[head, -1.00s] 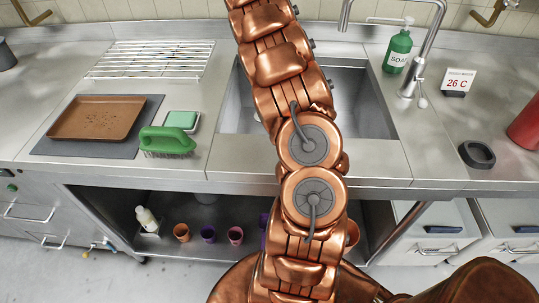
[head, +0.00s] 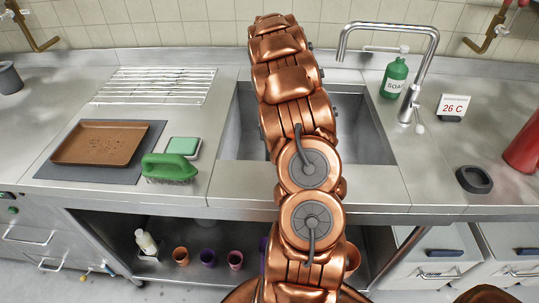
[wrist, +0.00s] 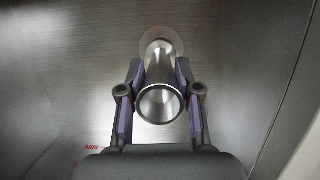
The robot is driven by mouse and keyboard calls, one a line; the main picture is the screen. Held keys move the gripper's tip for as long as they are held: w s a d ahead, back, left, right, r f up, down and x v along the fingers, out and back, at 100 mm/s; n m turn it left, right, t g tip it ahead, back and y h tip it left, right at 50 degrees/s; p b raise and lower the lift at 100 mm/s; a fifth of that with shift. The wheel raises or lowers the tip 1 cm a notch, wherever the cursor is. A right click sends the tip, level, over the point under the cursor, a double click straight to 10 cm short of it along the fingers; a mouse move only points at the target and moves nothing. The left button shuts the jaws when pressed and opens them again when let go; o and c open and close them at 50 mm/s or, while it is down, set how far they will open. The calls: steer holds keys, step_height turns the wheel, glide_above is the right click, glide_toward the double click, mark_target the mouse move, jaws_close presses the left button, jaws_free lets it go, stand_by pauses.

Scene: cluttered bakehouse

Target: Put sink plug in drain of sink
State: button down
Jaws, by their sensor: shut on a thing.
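In the wrist view my gripper (wrist: 161,68) is shut on the sink plug (wrist: 160,82), a shiny steel tube with an open near end. The tube points away from the camera. Its far end overlaps a pale round ring on the sink floor, which looks like the drain (wrist: 160,29). I cannot tell whether the tube's far end is in the drain, touching it or above it. In the head view the steel sink (head: 374,140) is set in the counter. My arm hides part of the basin, and my gripper, the plug and the drain do not show there.
Sink walls rise close on both sides in the wrist view. A tall faucet (head: 422,75), green soap bottle (head: 394,78) and temperature sign (head: 454,106) stand right of the sink. A green brush (head: 168,168), sponge (head: 183,146), brown tray (head: 98,144) and wire rack (head: 155,86) lie left.

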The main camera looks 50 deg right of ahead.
steer(key=shift+f+p, duration=0.7)
steer(key=shift+f, duration=2.9)
steer(key=c, duration=0.8)
jaws_free()
steer(key=b+v, duration=0.2)
steer(key=v, duration=1)
steer(key=shift+b, duration=0.35)
